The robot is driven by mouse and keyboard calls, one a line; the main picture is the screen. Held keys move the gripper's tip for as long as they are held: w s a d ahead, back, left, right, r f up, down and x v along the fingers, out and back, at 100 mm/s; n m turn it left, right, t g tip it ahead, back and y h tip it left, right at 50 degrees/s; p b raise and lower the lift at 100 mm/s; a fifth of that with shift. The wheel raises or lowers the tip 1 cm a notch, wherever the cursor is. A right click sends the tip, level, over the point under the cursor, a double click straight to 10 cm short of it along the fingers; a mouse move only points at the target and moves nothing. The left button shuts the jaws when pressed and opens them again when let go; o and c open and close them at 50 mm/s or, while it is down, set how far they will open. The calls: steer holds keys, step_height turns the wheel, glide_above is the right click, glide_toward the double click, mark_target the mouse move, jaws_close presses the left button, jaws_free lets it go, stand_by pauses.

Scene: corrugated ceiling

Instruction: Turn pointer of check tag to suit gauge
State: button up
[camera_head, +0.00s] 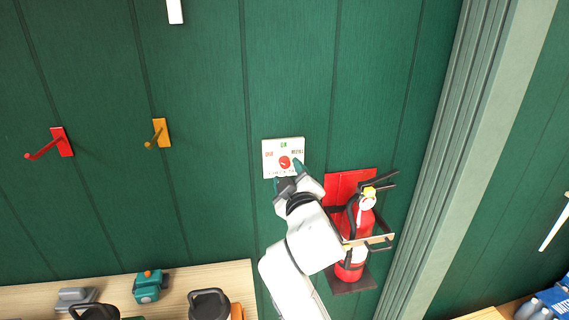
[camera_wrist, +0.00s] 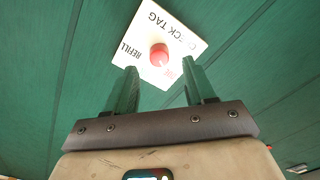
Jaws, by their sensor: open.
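The check tag (camera_head: 270,170) is a white square plate on the green wall. It has a red word at left, a green OK on top, REFILL at right and CHECK TAG along the bottom. Its red round pointer knob (camera_head: 285,162) sits in the middle; which word it points at is too small to tell. My gripper (camera_wrist: 160,67) is open, its two green fingers on either side of the knob in the wrist view (camera_wrist: 159,53), apparently not touching it. A red fire extinguisher (camera_head: 350,269) hangs right of the tag; its gauge cannot be read.
The extinguisher's bracket (camera_head: 378,239) and black handle (camera_head: 382,184) stand out close to the right of my arm. A red hook (camera_head: 62,142) and an orange hook (camera_head: 160,133) project at left. A wooden shelf (camera_head: 180,281) with items lies below left. The wall above the tag is clear.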

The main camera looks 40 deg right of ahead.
mark_target(286, 166)
steer(key=shift+p+x, duration=0.3)
steer(key=shift+x, duration=1.75)
steer(key=shift+s, duration=0.1)
jaws_close()
steer(key=shift+f, duration=0.1)
